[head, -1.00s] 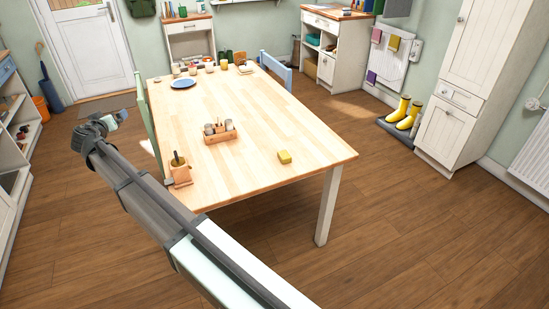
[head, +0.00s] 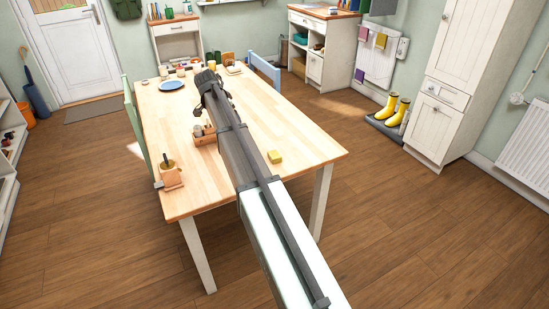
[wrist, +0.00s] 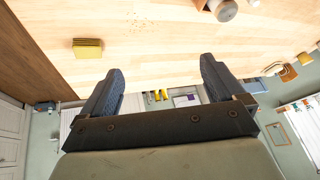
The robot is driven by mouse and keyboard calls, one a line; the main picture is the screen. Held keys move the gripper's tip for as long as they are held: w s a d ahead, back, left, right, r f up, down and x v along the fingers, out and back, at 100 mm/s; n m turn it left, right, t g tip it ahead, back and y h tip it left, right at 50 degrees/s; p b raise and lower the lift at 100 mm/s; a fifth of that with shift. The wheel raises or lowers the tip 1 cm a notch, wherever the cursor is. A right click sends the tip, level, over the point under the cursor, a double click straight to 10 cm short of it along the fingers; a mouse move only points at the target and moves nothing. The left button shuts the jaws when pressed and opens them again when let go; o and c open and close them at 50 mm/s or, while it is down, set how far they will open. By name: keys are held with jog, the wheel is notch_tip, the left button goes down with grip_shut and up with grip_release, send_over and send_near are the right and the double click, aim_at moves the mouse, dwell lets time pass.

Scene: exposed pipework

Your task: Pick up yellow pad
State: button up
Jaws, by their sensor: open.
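The yellow pad (head: 275,156) is a small block lying flat on the wooden table (head: 300,135), near its front right part. In the wrist view the yellow pad (wrist: 88,48) shows at the upper left, outside the space between the fingers. My gripper (wrist: 162,72) is open and empty, with its two dark fingers apart. In the head view my arm reaches over the table, its end above and beyond the wooden caddy, left of and farther than the pad. The fingertips are not clear there.
A wooden caddy with jars (head: 203,135) is partly behind my arm. A wooden holder (head: 170,176) stands at the table's left front edge. A blue plate (head: 171,85) and several small items are at the far end.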

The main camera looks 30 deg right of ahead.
jog(key=s+d+f+m+g+y, duration=0.25)
jog(key=s+d, duration=0.25)
jog(key=d, duration=0.3)
jog(key=s+d+f+m+g+y, duration=0.1)
jog(key=s+d+m+y, duration=0.15)
jog(key=s+d, duration=0.35)
send_over(276, 154)
jog(key=f, duration=0.8)
jog(key=shift+w+a+f, duration=0.15)
jog(key=shift+w+f, duration=0.1)
jog(key=shift+f, duration=0.05)
jog(key=shift+s+d+f, duration=0.1)
jog(key=shift+f, duration=1.25)
jog(key=shift+s+d+f, duration=0.1)
jog(key=shift+f, duration=1.25)
jog(key=c, duration=1.1)
notch_tip(276, 154, up, 10)
jog(key=shift+r, duration=0.1)
